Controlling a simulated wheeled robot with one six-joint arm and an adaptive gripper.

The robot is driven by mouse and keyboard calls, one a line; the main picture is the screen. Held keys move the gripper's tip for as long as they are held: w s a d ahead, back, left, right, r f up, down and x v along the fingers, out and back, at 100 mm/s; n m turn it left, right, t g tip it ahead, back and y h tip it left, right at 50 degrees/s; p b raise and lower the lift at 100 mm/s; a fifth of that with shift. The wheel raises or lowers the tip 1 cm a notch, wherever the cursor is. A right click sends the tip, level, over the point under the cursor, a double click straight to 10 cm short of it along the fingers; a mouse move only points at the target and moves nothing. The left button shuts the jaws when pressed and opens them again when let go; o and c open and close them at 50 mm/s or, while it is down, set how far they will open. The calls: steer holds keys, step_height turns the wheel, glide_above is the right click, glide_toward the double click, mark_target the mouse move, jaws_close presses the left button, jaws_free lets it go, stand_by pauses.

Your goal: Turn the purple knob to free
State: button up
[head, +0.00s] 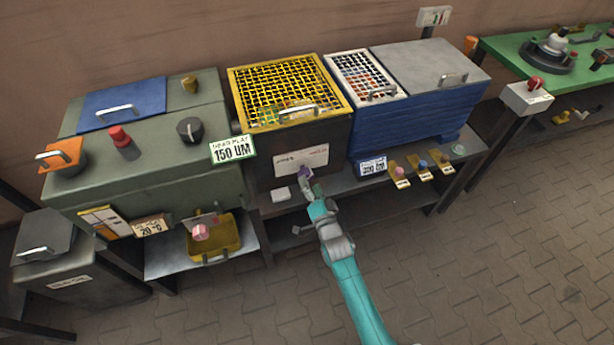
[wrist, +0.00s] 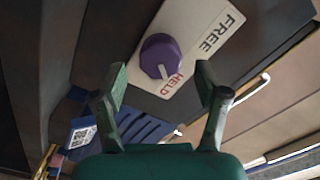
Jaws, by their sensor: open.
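The purple knob (wrist: 158,54) sits on a white label plate (wrist: 200,38) marked FREE and HELD, on a dark panel. Its white pointer line points toward the word HELD. In the head view the purple knob (head: 304,172) is on the front of the dark box with the yellow grid lid. My gripper (wrist: 162,80) is open, with its two fingertips apart and the knob between and just beyond them in the wrist view. I cannot tell whether a finger touches it. In the head view my gripper (head: 308,186) partly hides the knob and plate.
A yellow grid lid (head: 248,88) tops the dark box. A blue box (head: 400,130) stands to its right, and a green-grey cabinet (head: 170,170) with knobs to its left. Small yellow levers (head: 423,168) line the shelf at right. The paved floor in front is clear.

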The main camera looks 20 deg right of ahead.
mark_target(308, 179)
steer(key=shift+w, duration=1.95)
steer(key=c, duration=1.2)
steer(key=shift+o, duration=0.2)
